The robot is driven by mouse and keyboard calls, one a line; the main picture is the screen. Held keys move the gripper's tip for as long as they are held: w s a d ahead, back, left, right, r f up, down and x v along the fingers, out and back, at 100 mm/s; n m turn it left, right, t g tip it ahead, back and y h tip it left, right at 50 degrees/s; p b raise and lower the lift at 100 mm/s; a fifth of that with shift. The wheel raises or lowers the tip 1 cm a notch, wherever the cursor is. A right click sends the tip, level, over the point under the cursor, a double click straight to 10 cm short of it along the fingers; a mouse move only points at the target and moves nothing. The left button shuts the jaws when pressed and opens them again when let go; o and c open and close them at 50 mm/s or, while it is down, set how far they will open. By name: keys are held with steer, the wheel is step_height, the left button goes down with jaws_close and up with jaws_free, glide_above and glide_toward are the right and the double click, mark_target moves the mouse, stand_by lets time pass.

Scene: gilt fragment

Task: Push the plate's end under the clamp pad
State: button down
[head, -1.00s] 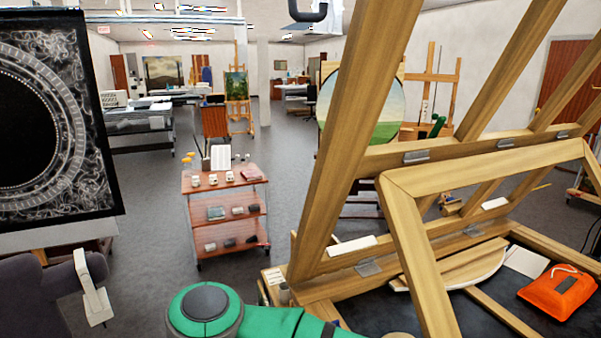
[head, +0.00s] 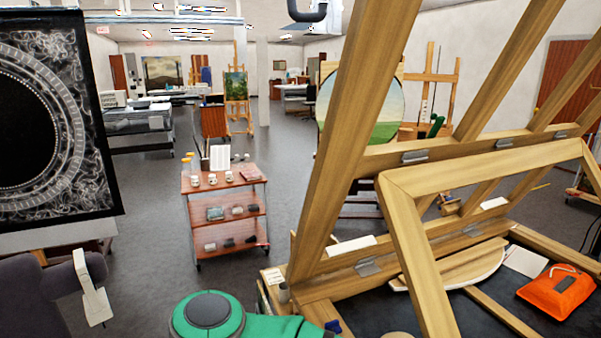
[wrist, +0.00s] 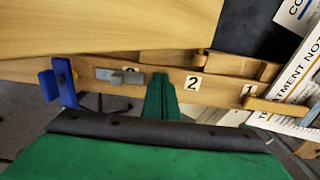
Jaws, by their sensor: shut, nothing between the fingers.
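My gripper (wrist: 161,96) shows in the wrist view as two green fingers, closed together and empty, in front of a wooden rail (wrist: 225,88). A grey metal plate (wrist: 118,76) with a small raised block lies on this rail, just left of the fingertips. It partly covers a number label. A blue clamp (wrist: 58,84) is at the rail's left end, apart from the grey plate. I cannot tell which part of it is the pad. In the head view, my gripper is out of the frame, and a blue piece (head: 333,326) shows at the bottom.
A label "2" (wrist: 192,84) and a wooden bar (wrist: 285,106) by label "1" are to the right of the fingers. A large wooden board (wrist: 110,25) fills the top left. Printed papers (wrist: 300,75) lie at right. An orange pouch (head: 556,290) rests inside the wooden frame.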

steer(key=shift+w+a+r, duration=0.1)
steer(key=shift+w+a, duration=0.4)
steer(key=shift+w, duration=0.5)
steer(key=shift+w+a+f, duration=0.1)
steer(key=shift+w+a, duration=0.45)
steer(key=shift+w, duration=0.45)
steer(key=shift+w+a+r, duration=0.1)
steer(key=shift+w+a, duration=0.4)
steer(key=shift+w, duration=0.5)
stand_by(0.6)
steer(key=shift+s+d, duration=0.2)
steer(key=shift+s, duration=0.2)
steer(key=shift+r, duration=0.1)
step_height(320, 180, up, 9)
stand_by(0.9)
